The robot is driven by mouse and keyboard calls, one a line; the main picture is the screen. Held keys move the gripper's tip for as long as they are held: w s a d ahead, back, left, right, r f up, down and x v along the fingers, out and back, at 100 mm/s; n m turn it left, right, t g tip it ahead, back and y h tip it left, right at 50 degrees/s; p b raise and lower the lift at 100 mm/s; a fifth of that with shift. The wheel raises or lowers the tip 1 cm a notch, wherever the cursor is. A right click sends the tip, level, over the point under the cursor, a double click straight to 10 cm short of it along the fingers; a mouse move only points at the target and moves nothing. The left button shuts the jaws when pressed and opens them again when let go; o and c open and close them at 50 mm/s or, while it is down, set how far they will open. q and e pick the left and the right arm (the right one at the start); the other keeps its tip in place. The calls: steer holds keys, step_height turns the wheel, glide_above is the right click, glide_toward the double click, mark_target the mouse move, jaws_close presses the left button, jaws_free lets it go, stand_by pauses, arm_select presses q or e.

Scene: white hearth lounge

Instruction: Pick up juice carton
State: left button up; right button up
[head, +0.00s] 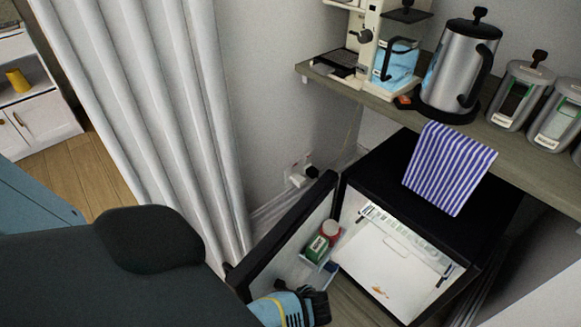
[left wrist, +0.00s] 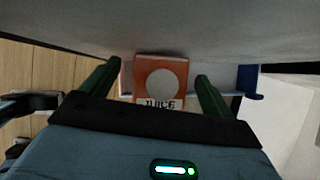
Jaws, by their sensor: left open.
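The juice carton (left wrist: 160,82) is orange with a white circle and a JUICE label, and shows in the left wrist view between the two dark green fingers. My left gripper (left wrist: 158,78) is open, with one finger to each side of the carton and visible gaps between. In the head view the left gripper (head: 305,307) is low in the picture, beside the inner side of the open fridge door (head: 285,242). My right gripper is not in view.
A small black fridge (head: 385,255) stands open under a wooden shelf (head: 425,118). A green item (head: 317,248) and a red-topped item (head: 331,231) sit in the door rack. A striped cloth (head: 448,168) hangs over the fridge top. A white curtain (head: 150,100) hangs to the left.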

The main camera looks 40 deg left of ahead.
arm_select(q)
steer(key=shift+c, duration=1.2)
steer(key=shift+w, duration=0.1)
steer(key=c, duration=1.6)
steer(key=shift+r, duration=0.15)
